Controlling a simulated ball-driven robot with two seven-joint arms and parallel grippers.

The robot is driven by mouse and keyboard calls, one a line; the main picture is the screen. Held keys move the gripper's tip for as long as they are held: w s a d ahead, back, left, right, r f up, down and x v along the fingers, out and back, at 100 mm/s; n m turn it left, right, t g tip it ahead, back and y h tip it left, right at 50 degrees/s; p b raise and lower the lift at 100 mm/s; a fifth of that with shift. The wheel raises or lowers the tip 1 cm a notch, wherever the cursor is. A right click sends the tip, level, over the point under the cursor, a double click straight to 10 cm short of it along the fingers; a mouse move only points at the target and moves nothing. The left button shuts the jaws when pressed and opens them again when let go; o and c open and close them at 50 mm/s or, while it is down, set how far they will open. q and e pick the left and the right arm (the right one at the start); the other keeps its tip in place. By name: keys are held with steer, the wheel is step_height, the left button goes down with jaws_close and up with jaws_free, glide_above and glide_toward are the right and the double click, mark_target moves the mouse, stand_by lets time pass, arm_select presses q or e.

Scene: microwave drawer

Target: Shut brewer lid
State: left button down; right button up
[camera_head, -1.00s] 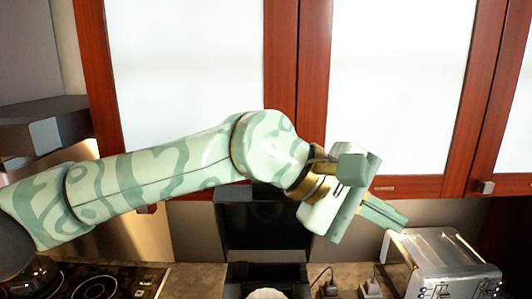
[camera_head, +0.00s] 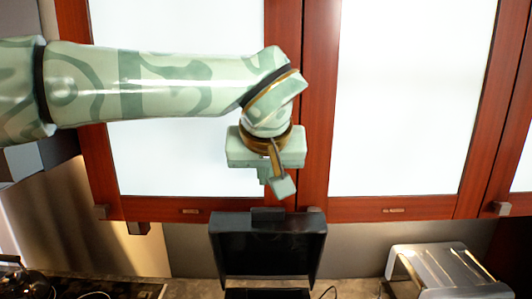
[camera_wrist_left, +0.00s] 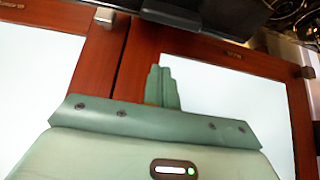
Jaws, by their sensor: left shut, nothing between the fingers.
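The black brewer lid (camera_head: 266,246) stands raised, nearly upright, behind the brewer body (camera_head: 266,294), of which only the top edge shows at the bottom of the head view. A dark edge (camera_wrist_left: 205,12), apparently the lid, shows at the top of the left wrist view. My left gripper (camera_head: 264,177) hangs above the lid, in front of the cabinet doors, apart from the lid and pointing down. Its fingers, partly hidden in the head view, are together and empty in the left wrist view (camera_wrist_left: 161,70). My right gripper is not in view.
Red-framed cabinets (camera_head: 300,110) with white panels fill the wall behind my arm. A stovetop (camera_head: 90,288) with a dark kettle (camera_head: 25,280) is at the lower left.

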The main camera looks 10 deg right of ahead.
mark_target(266, 209)
arm_select(q)
steer(key=shift+s+a+f, duration=0.1)
steer(key=shift+s+f, duration=0.2)
steer(key=shift+s, duration=0.3)
steer(key=shift+s+a+f, duration=0.15)
steer(key=shift+s+f, duration=0.2)
steer(key=shift+s, duration=0.25)
steer(key=shift+s+a+f, duration=0.1)
steer(key=shift+s+f, duration=0.2)
steer(key=shift+s, duration=0.3)
steer(key=shift+w, duration=0.1)
steer(key=shift+f, duration=0.1)
